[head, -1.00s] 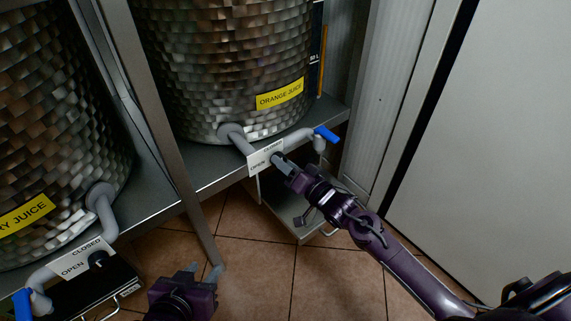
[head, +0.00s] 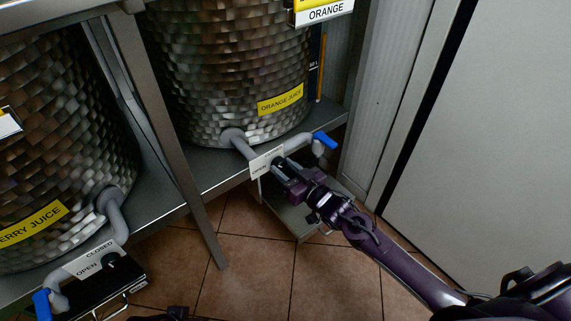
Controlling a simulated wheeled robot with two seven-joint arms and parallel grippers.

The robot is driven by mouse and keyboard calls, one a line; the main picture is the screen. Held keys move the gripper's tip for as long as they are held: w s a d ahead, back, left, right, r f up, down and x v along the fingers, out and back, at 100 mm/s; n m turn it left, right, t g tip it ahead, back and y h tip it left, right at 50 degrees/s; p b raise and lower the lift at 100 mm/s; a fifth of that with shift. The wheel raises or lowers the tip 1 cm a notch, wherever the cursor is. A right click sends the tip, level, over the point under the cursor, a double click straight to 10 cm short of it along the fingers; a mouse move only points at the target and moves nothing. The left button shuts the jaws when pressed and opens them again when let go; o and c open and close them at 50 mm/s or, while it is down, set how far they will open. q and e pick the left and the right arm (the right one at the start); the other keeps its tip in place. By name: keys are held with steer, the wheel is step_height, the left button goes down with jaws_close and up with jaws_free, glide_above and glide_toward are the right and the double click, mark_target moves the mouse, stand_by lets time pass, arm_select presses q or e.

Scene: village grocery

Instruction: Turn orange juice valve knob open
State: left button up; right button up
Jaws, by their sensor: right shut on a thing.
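The orange juice tank (head: 225,70) is a hammered metal drum with a yellow label (head: 281,100). A grey pipe (head: 240,146) leads from its foot to a white OPEN/CLOSED plate (head: 260,169). My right gripper (head: 281,167) is at this plate, shut on the valve knob, which its fingers mostly hide. I cannot tell the knob's exact angle. Beyond the plate the pipe ends in a spout with a blue lever (head: 325,140). Only a small dark part of my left gripper (head: 176,313) shows at the bottom edge; its fingers are not clear.
A second tank (head: 60,140) with a yellow juice label stands left, with its own plate (head: 88,262), black knob (head: 111,261) and blue lever (head: 42,304). A metal shelf post (head: 165,130) stands between the tanks. A small tray (head: 295,214) hangs below the right plate. Tiled floor lies below.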

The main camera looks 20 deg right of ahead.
steer(key=n+p, duration=0.2)
steer(key=n, duration=0.3)
steer(key=shift+h, duration=0.3)
steer(key=n+p, duration=0.1)
steer(key=n, duration=0.2)
steer(key=shift+a+n, duration=0.1)
steer(key=shift+n, duration=0.8)
arm_select(q)
steer(key=a, duration=0.1)
steer(key=s+a+g, duration=0.1)
steer(key=a+g+y, duration=0.1)
steer(key=shift+s+a+n, duration=0.3)
steer(key=shift+n, duration=0.1)
steer(key=shift+w, duration=0.1)
arm_select(e)
steer(key=o, duration=1)
arm_select(q)
steer(key=shift+r, duration=0.1)
